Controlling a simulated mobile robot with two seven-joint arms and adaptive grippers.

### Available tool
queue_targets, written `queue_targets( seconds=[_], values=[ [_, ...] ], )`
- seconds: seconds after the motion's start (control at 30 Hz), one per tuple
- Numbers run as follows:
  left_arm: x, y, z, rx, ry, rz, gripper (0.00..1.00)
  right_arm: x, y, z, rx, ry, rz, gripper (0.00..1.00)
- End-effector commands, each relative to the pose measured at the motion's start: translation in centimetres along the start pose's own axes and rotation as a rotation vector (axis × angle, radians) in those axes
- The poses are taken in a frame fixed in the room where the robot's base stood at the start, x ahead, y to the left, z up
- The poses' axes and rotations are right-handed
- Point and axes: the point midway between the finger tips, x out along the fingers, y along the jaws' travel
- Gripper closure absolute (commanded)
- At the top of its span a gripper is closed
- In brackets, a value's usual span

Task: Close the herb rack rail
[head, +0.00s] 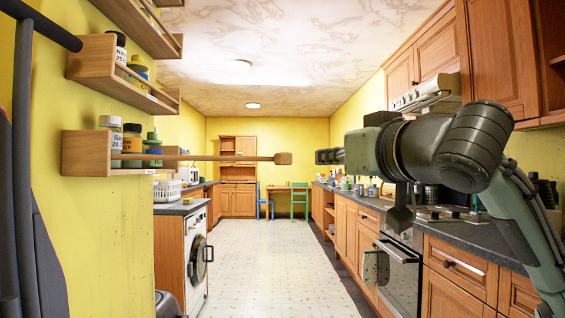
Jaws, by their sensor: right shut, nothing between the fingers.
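The herb rack (85,153) is a small wooden shelf on the yellow wall at left, holding several labelled jars. Its wooden rail (225,158) sticks out level to the right, past the shelf and into the room. The rail ends in a brown block-shaped knob (283,158). My right gripper (328,156) comes in from the right and points left at about the knob's height. A gap shows between its tip and the knob in the picture; the depth between them is hard to judge. It is shut and empty. My left gripper is not in view.
Two more wooden shelves, one with jars (138,72), hang above the rack. A washing machine (196,260) stands below at left. Counters, an oven (400,270) and wall cabinets (437,52) line the right. The floor between (265,265) is clear.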

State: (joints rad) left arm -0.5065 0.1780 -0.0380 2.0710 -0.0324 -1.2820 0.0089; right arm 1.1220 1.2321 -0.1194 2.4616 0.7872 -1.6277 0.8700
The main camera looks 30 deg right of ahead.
Motion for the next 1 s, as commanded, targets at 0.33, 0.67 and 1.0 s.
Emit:
queue_targets(
  seconds=[0.33, 0.67, 1.0],
  values=[
    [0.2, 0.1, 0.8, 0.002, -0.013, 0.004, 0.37, 3.4, 0.0, -0.1, 0.003, -0.004, -0.001, 1.00],
    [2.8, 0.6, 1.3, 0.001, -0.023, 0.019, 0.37, 10.4, 0.0, -0.1, 0.001, -0.003, 0.000, 1.00],
    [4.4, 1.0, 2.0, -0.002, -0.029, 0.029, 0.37, 13.8, 0.0, -0.1, 0.000, 0.000, -0.001, 1.00]
  ],
)
